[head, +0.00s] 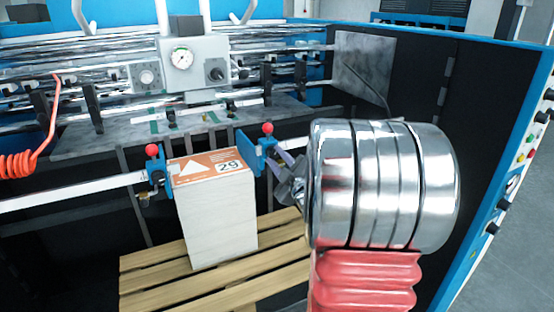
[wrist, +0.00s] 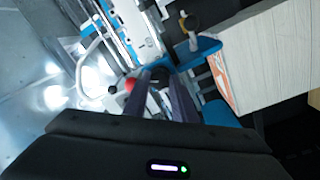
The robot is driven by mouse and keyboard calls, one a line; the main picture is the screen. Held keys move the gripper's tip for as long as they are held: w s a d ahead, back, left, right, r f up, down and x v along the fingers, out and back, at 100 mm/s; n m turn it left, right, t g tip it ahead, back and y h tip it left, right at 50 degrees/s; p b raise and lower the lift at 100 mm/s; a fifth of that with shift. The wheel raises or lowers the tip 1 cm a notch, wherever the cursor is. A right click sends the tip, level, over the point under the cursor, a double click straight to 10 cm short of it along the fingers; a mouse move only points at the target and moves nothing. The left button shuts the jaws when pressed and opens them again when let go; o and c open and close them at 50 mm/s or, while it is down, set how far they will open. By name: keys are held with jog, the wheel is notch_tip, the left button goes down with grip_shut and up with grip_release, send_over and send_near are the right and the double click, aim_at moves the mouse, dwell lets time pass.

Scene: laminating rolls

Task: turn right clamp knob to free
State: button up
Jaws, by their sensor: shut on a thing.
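The right clamp is a blue bracket (head: 248,151) with a red ball (head: 267,128) on top, beside the right edge of the paper stack (head: 222,225). My gripper (head: 280,165) reaches it from the right, below the red ball. In the wrist view my gripper (wrist: 163,82) has its two dark fingers shut on the right clamp's dark knob (wrist: 160,80), which is mostly hidden between them. The red ball (wrist: 131,85) is just left of the fingers there. The knob's turn angle cannot be told.
The left clamp (head: 157,172), also blue with a red ball, stands at the stack's left edge. The stack has an orange label and rests on a wooden pallet (head: 150,272). A gauge panel (head: 195,62) and chrome rollers lie behind. A dark side wall (head: 490,130) is at right.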

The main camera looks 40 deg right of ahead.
jog(key=n, duration=0.5)
jog(key=shift+f+n, duration=0.15)
jog(key=shift+n, duration=0.15)
jog(key=shift+y, duration=0.3)
jog(key=o, duration=1)
jog(key=shift+o, duration=0.2)
jog(key=shift+s, duration=0.1)
jog(key=v, duration=1.3)
jog(key=shift+s+f, duration=0.2)
jog(key=shift+s, duration=0.1)
